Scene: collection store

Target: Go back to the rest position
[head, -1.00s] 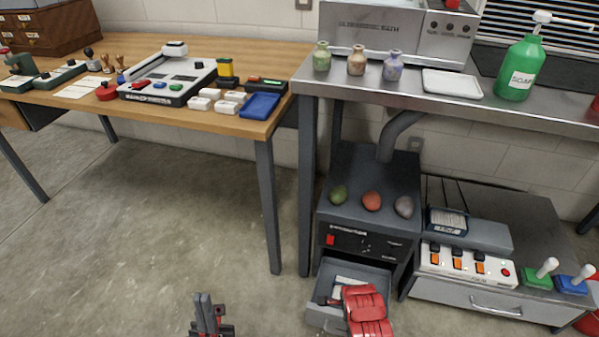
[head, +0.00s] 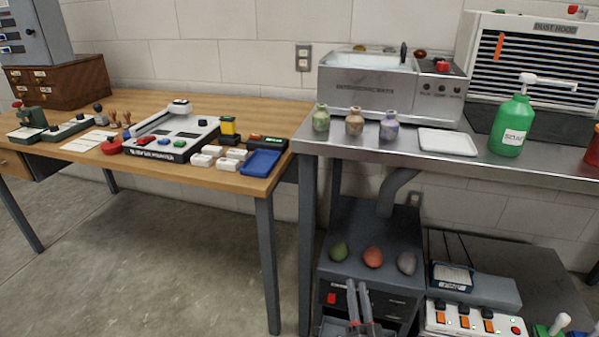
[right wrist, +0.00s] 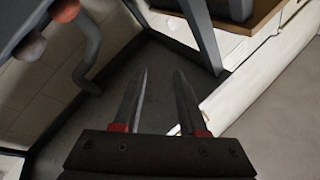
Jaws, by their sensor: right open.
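My right gripper (head: 358,288) shows at the bottom of the head view, in front of the dark box unit under the steel bench. In the right wrist view its two fingers (right wrist: 161,78) stand apart with nothing between them. Past them are bare floor and table legs. My left gripper is not in view.
A wooden table (head: 140,178) with a printer (head: 170,138) and small trays stands left. A steel bench (head: 470,172) carries vases, a white tray (head: 447,142) and a soap bottle (head: 512,122). Below it, the dark box unit (head: 345,235) bears coloured egg-shaped stones. Floor at left is clear.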

